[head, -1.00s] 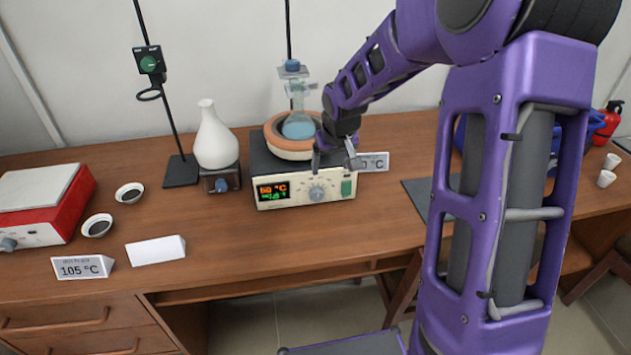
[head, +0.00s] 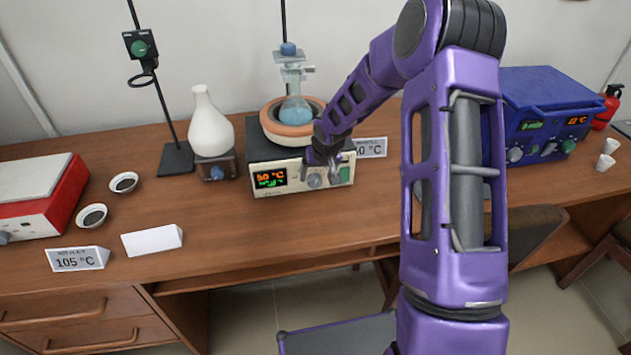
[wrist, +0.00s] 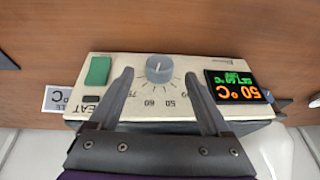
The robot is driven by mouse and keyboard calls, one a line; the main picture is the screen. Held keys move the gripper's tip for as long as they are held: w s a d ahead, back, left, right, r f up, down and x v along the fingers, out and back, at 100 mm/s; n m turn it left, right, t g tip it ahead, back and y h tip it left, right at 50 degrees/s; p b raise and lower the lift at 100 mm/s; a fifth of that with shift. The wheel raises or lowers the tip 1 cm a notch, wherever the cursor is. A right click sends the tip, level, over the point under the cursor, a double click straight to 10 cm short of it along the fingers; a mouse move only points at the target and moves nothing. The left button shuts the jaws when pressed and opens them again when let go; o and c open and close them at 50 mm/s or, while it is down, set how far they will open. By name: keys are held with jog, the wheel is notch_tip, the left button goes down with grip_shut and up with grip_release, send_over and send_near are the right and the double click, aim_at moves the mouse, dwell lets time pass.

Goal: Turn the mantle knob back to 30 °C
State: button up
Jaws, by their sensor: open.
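The heating mantle (head: 262,158) is a cream-fronted box with an orange bowl on top, holding a flask of blue liquid (head: 295,108). Its grey knob (wrist: 159,69) sits between the fingertips of my open gripper (wrist: 158,76), with a gap visible on each side. In the head view the knob (head: 315,181) is partly visible beside my gripper (head: 325,172). The display (wrist: 238,87) appears upside down in the wrist view, with orange 50 °C and smaller green figures. Dial numbers, including 50 and 60, show around the knob.
A green switch (wrist: 98,70) is close beside one finger. A temperature card (head: 371,147) stands right of the mantle, partly hidden by my arm. A white vase-shaped vessel (head: 211,125) stands left. The table in front of the mantle is clear.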

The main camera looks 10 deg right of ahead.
aim_at(316, 179)
jog(key=shift+x, duration=1.9)
grip_shut()
